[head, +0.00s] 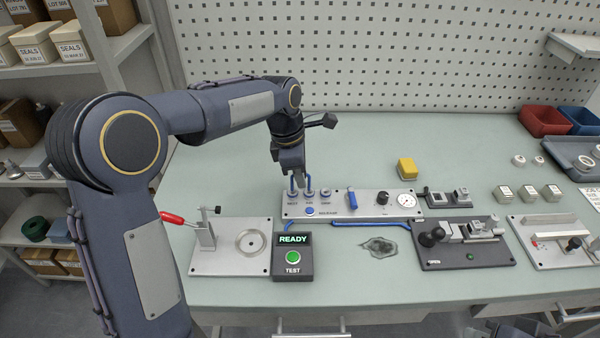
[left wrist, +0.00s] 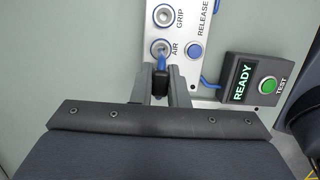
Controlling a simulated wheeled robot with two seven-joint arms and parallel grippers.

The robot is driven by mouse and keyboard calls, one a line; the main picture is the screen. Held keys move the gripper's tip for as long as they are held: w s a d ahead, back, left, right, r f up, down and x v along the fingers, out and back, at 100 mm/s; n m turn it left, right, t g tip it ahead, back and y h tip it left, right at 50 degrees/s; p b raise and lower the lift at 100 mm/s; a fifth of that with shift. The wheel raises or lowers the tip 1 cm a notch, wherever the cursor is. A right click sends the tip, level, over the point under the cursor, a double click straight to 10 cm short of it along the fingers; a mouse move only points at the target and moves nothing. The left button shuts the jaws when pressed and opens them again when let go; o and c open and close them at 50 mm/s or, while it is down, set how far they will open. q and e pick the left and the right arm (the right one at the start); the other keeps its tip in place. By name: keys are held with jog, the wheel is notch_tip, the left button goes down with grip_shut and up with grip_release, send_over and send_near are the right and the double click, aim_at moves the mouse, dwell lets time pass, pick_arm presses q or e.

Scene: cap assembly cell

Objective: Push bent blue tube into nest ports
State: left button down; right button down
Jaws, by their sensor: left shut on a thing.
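My left gripper (head: 300,173) is shut on the bent blue tube (head: 292,184) above the grey port panel (head: 341,211). One leg of the tube comes down at the left port, labelled NEST (head: 293,196). The other comes down at the middle port, labelled AIR (head: 309,197). In the left wrist view my left gripper (left wrist: 160,92) covers most of the tube. A short blue piece of the tube (left wrist: 161,62) shows at the AIR port (left wrist: 160,47). How deep the ends sit cannot be told. The GRIP port (left wrist: 163,15) is empty. My right gripper is not in view.
A test box (head: 292,262) with a lit READY sign stands in front of the panel. A red-handled clamp plate (head: 230,258) is at left. The table behind the panel is mostly clear.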

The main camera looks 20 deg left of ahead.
pick_arm(q)
jog(key=shift+p, duration=0.3)
dwell(0.6)
jog(key=shift+f+b, duration=0.45)
jog(key=shift+f, duration=0.5)
dwell(1.1)
jog(key=c, duration=1.3)
grip_release()
jog(key=shift+c, duration=0.2)
